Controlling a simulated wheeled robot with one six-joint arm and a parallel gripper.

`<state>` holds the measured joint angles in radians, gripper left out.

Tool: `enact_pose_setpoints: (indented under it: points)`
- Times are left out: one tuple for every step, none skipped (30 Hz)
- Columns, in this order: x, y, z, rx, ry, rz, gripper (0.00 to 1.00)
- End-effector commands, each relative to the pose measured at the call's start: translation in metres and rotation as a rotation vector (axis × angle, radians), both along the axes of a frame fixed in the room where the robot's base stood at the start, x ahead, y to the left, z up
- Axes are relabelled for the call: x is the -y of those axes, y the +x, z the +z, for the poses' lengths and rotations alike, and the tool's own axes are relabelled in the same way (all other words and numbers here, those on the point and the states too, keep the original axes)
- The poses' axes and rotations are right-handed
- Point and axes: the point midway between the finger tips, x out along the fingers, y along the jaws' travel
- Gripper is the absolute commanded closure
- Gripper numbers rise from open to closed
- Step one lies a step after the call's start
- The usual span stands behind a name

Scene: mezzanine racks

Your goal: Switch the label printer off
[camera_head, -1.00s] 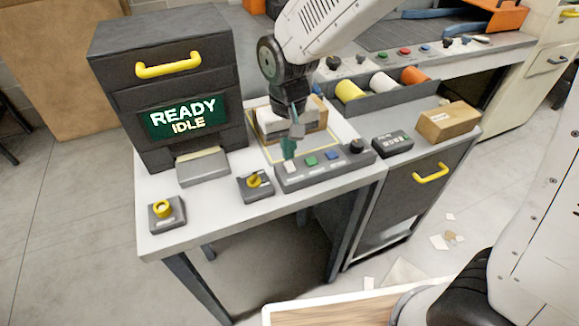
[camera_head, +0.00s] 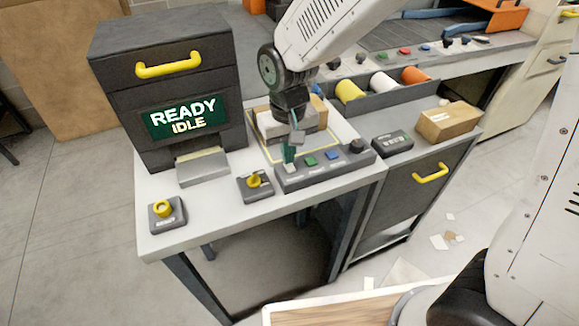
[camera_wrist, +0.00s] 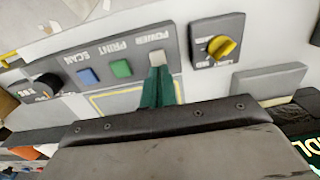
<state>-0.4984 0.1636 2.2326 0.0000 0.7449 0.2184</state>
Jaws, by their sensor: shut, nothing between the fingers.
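The label printer (camera_head: 115,100) is a dark cabinet at the left of the table. Its green screen (camera_head: 185,118) reads READY IDLE. In front stands a grey button panel (camera_head: 325,172) with white, green and blue buttons and a black knob. In the wrist view the white button (camera_wrist: 157,58) is marked POWER, the green one (camera_wrist: 121,68) PRINT and the blue one (camera_wrist: 88,76) SCAN. My gripper (camera_head: 289,161) points down with shut, empty green fingers. Its tips (camera_wrist: 156,70) are at the white button's edge; I cannot tell whether they touch or press it.
A yellow switch box (camera_head: 255,187) and a yellow round-knob box (camera_head: 166,214) stand left of the panel. A small dark device (camera_head: 393,144) and cardboard box (camera_head: 448,122) are to its right. Parcels (camera_head: 270,126) lie behind it.

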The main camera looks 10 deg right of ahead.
Motion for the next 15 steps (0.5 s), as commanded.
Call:
enact_pose_setpoints:
  points:
    - [0.0000, -0.0001, -0.0009, -0.001, 0.000, 0.000, 1.00]
    - [0.0002, -0.0002, -0.0014, -0.001, 0.000, 0.000, 1.00]
    - [0.0002, -0.0002, -0.0019, -0.001, 0.000, 0.000, 1.00]
    - [0.0002, -0.0002, -0.0024, -0.001, 0.000, 0.000, 1.00]
    - [0.0002, -0.0002, -0.0028, -0.001, 0.000, 0.000, 1.00]
    - [0.0002, -0.0003, -0.0034, -0.001, 0.000, 0.000, 1.00]
    - [0.0002, -0.0003, -0.0039, -0.001, 0.000, 0.000, 1.00]
    - [0.0002, -0.0003, -0.0043, -0.001, 0.000, 0.000, 1.00]
    - [0.0002, -0.0003, -0.0049, -0.001, 0.000, 0.000, 1.00]
    - [0.0002, -0.0003, -0.0054, -0.001, 0.000, 0.000, 1.00]
    - [0.0002, -0.0003, -0.0059, -0.001, 0.000, 0.000, 1.00]
    - [0.0002, -0.0003, -0.0065, -0.001, 0.000, 0.000, 1.00]
    - [0.0002, -0.0004, -0.0070, -0.001, 0.000, 0.000, 1.00]
    - [0.0002, -0.0004, -0.0075, -0.001, 0.000, 0.000, 1.00]
    - [0.0002, -0.0004, -0.0082, -0.001, 0.000, 0.000, 1.00]
